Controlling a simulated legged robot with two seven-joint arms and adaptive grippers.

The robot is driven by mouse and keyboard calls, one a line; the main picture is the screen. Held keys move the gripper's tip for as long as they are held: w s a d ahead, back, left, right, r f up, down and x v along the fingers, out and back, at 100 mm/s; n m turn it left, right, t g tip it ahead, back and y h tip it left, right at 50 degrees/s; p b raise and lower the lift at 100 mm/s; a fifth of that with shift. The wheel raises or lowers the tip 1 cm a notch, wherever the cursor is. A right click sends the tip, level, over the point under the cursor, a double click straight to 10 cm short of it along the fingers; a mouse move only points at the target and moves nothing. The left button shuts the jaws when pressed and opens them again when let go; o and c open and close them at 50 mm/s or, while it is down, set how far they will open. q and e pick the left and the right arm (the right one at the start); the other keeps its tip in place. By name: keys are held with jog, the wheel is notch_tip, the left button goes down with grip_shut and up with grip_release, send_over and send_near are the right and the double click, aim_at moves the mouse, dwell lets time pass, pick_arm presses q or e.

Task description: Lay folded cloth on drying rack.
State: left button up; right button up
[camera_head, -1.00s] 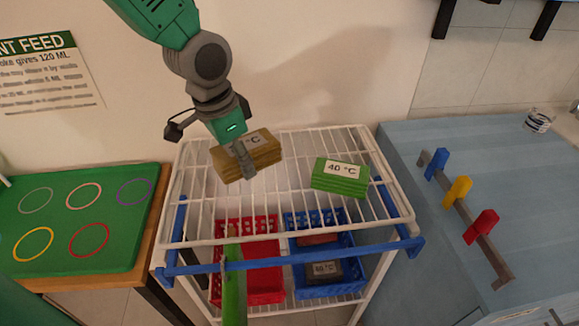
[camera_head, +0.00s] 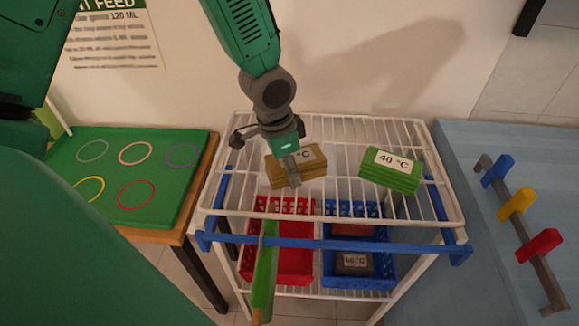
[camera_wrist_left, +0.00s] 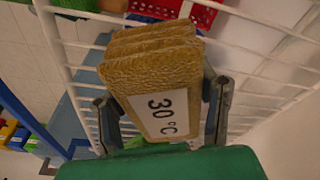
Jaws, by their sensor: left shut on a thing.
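My left gripper (camera_head: 290,170) is shut on a brown-yellow folded cloth (camera_head: 312,172) over the left part of the white wire drying rack (camera_head: 347,213). In the left wrist view the same cloth (camera_wrist_left: 150,62) sits between the two fingers, its "30 °C" label facing the camera and rack wires behind it. I cannot tell whether its underside touches the wires. A green folded cloth (camera_head: 388,180) labelled "40 °C" lies on the rack's top right part, apart from the held one. My right gripper is not in view.
Below the top grid stand a red basket (camera_head: 280,265) and a blue basket (camera_head: 385,270) holding folded items. A blue bar (camera_head: 330,245) runs along the rack's front. A green board with rings (camera_head: 115,205) is left; a blue counter with coloured pegs (camera_head: 480,220) is right.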

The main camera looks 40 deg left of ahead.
pick_arm(q)
jog(key=shift+s+a+f, duration=0.1)
jog(key=shift+a, duration=0.1)
jog(key=o, duration=1.2)
jog(key=shift+a, duration=0.2)
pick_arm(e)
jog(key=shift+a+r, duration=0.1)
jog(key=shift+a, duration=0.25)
pick_arm(q)
jog(key=shift+d+r, duration=0.25)
jog(key=shift+r, duration=0.05)
jog(key=r, duration=0.3)
jog(key=s+a+r+p, duration=0.1)
jog(key=r, duration=0.3)
jog(key=r+p, duration=0.1)
jog(key=r, duration=0.3)
jog(key=shift+s+a, duration=0.2)
jog(key=shift+r, duration=0.15)
jog(key=shift+d+r, duration=0.1)
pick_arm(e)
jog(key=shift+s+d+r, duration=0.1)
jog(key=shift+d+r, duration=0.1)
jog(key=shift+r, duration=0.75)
